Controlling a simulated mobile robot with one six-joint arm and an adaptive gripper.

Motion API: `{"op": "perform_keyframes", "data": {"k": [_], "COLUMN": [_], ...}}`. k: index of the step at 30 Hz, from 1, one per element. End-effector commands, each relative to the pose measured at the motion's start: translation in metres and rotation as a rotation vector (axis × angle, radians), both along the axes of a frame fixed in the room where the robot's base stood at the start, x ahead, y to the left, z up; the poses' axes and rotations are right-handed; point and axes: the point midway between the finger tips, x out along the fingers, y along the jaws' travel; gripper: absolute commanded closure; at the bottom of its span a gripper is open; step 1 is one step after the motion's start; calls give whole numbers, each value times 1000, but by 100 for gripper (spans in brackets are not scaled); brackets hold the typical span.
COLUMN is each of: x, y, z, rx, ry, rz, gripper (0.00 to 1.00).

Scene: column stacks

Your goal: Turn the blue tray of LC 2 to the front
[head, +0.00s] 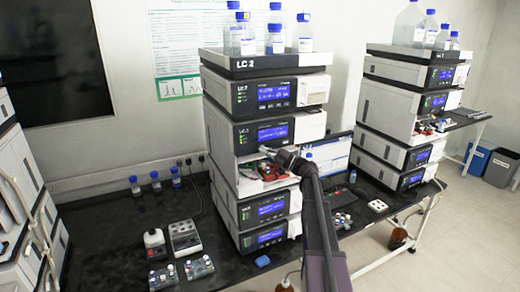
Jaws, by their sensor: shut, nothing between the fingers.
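LC 2 (222,141) is the middle column stack in the head view, labelled "LC 2" on its top tray. Its open bay (246,176), below two blue-lit display modules, holds small red, green and pale items. They are too small to make out, and I cannot pick out a blue tray among them for certain. My arm rises from the lower right, and my gripper (265,151) is at the upper front of this bay. It is shut and empty. My gripper and wrist hide part of the bay, and I cannot tell whether the fingers touch anything inside.
Blue-capped bottles (275,40) stand on top of LC 2. Small vial racks (167,277) and a grey heater block (185,238) lie on the black bench (110,235) to the left.

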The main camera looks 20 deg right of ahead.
Motion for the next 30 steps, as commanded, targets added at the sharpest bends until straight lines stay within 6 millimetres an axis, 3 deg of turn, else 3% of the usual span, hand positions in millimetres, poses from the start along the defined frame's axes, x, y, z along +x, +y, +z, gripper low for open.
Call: {"op": "perform_keyframes", "data": {"k": [30], "x": [-22], "y": [-1], "z": [0], "rx": [0], "ry": [0], "rz": [0], "gripper": [100]}}
